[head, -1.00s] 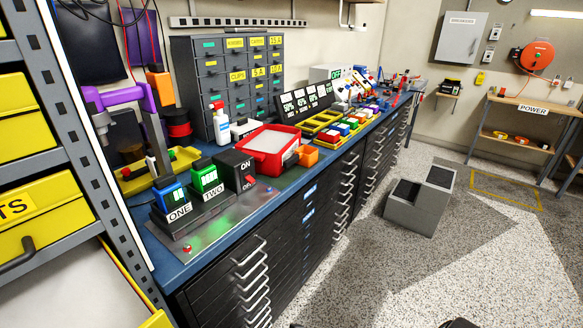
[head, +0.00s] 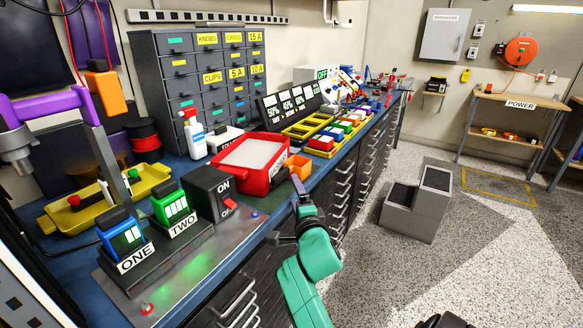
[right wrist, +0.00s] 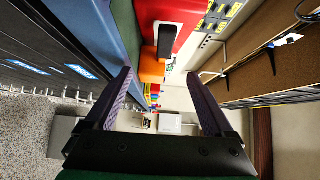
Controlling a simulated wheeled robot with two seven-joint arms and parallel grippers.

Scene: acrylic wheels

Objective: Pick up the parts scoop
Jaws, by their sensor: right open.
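An orange parts scoop (head: 299,166) sits on the blue bench top, at the right end of the red tray (head: 224,164). In the right wrist view the orange scoop (right wrist: 152,68) shows between my finger tips in the picture, with a black handle (right wrist: 165,40) beside the red tray. My right gripper (head: 299,197) is just in front of the scoop at the bench's front edge. It is open and empty, its two fingers (right wrist: 160,80) spread wide. I cannot tell the exact gap to the scoop. My left gripper is not in view.
The red tray holds white material. A black ON/OFF switch box (head: 212,192) and chargers marked ONE (head: 122,243) and TWO (head: 176,212) stand left. Yellow bins (head: 310,128) with coloured blocks lie beyond. A grey step (head: 416,204) stands on the open floor.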

